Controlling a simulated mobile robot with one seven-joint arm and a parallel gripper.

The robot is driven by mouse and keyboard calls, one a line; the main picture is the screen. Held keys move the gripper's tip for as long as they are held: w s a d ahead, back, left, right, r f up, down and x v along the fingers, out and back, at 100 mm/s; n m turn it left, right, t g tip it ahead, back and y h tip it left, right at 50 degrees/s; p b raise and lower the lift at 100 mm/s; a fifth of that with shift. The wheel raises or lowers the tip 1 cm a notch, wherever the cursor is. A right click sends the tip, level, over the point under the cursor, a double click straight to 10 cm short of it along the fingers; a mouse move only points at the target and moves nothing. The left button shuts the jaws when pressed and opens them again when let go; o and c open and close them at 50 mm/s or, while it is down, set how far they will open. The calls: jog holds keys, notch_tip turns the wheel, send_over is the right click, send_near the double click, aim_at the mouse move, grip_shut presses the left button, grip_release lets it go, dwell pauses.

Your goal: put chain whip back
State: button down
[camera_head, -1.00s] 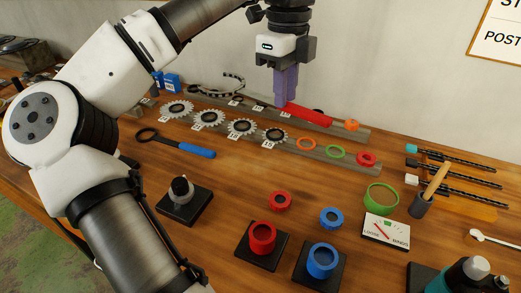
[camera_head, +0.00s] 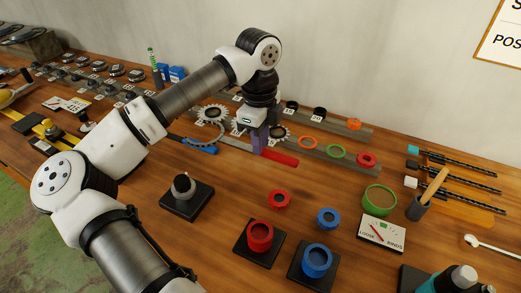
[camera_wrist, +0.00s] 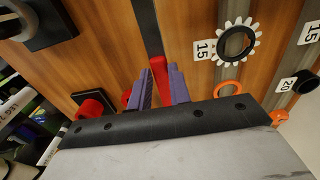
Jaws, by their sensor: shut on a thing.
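The chain whip has a red handle (camera_head: 280,157) and a curved chain end, which shows left of my gripper near the blue-handled tool. My gripper (camera_head: 259,142) is shut around the red handle, low over the table in front of the sprocket rail. In the wrist view the red handle (camera_wrist: 158,68) lies between the purple fingers of my gripper (camera_wrist: 161,82), and a dark bar (camera_wrist: 147,28) runs on from it out of the top edge. I cannot tell whether the whip touches the table. My arm hides part of the rails behind.
Toothed sprockets (camera_head: 212,113) stand on the rail, partly hidden. A blue-handled tool (camera_head: 200,149) lies close by the chain end. Orange (camera_head: 308,143), green (camera_head: 336,152) and red rings lie on the near rail. Red (camera_head: 259,237) and blue (camera_head: 316,260) cups stand in front.

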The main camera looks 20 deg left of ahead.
jog(key=shift+f+p, duration=0.45)
jog(key=shift+f, duration=1.85)
jog(key=shift+f+b, duration=0.15)
jog(key=shift+b, duration=0.15)
jog(key=c, duration=1.3)
grip_release()
jog(key=shift+r, duration=0.2)
notch_tip(320, 180, up, 12)
jog(key=b, duration=0.1)
jog(key=shift+w+a+b, duration=0.15)
jog(key=shift+w+b, duration=0.05)
jog(key=shift+b, duration=0.15)
jog(key=shift+s, duration=0.1)
